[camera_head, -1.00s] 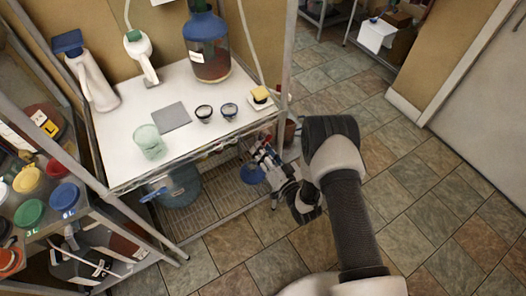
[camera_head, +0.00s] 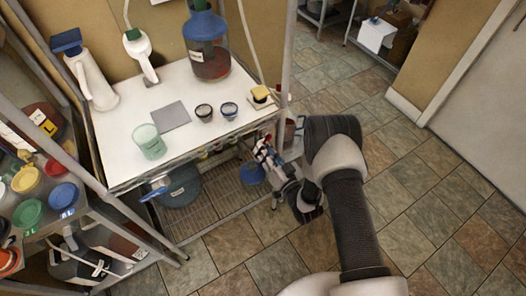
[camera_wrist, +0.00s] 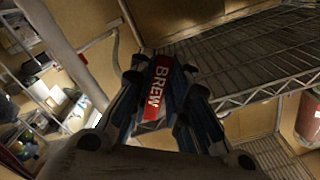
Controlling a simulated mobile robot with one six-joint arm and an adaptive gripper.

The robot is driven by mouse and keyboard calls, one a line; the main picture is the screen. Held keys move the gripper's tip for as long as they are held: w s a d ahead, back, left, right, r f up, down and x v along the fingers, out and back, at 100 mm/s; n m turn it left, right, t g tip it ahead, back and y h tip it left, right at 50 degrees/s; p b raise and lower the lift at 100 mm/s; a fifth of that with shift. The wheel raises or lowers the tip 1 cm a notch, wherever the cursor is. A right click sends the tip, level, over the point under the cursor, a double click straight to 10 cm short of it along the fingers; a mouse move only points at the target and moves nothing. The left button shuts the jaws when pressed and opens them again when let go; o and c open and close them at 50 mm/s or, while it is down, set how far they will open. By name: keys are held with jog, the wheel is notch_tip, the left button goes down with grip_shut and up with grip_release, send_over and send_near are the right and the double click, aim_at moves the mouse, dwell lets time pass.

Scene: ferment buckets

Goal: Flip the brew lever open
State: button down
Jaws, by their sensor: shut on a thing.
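The brew lever (camera_wrist: 160,82) is a red bar with white letters reading BREW, in the middle of the wrist view. It stands tilted between the two fingers of my gripper (camera_wrist: 163,92), which is shut on it. In the head view my gripper (camera_head: 264,152) is just below the front right corner of the white table, beside the table's leg. The lever itself cannot be made out there. The lever's mount and pivot are hidden behind the fingers.
The white table (camera_head: 110,150) holds a glass cup (camera_head: 149,141), two small bowls, a grey plate, a sponge and a large jar (camera_head: 208,45). A blue bucket (camera_head: 180,186) stands on the wire shelf beneath. The tiled floor to the right is clear.

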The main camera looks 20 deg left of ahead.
jog(key=n, duration=0.1)
jog(key=w+n+b, duration=0.1)
jog(key=n, duration=0.1)
jog(key=shift+d+f, duration=0.35)
jog(key=shift+d, duration=0.05)
jog(key=c, duration=1.5)
grip_release()
jog(key=shift+d, duration=0.1)
jog(key=v, duration=1.2)
